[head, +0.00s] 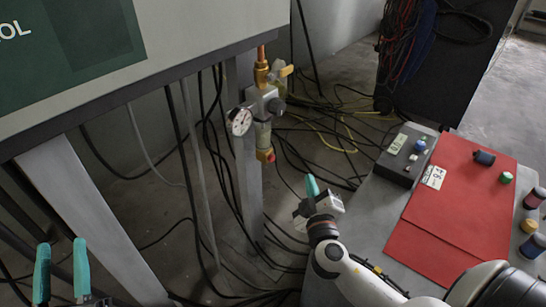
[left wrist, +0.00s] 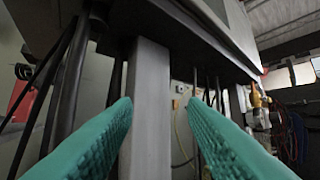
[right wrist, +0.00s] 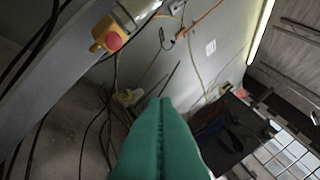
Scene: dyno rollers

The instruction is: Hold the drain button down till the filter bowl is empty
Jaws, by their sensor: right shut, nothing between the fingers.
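The filter bowl (head: 263,134) hangs under a grey regulator with a round gauge (head: 240,121), beside a grey post. Its liquid level cannot be made out. The red drain button (head: 267,156) is at the bowl's bottom; in the right wrist view the button (right wrist: 114,41) sits in a yellow-orange collar under the bowl (right wrist: 140,8). My right gripper (head: 312,186) is shut and empty, to the right of and below the button in the head view, not touching it. My left gripper (head: 61,248) is open and empty at the lower left; its teal fingers also show in the left wrist view (left wrist: 160,115).
A grey table at right holds a dark control box (head: 405,153), a red mat (head: 470,195) and several small coloured pots. A grey post (head: 246,160) stands directly behind the filter. Cables hang and lie around it. A dark cabinet (head: 430,60) stands at the back.

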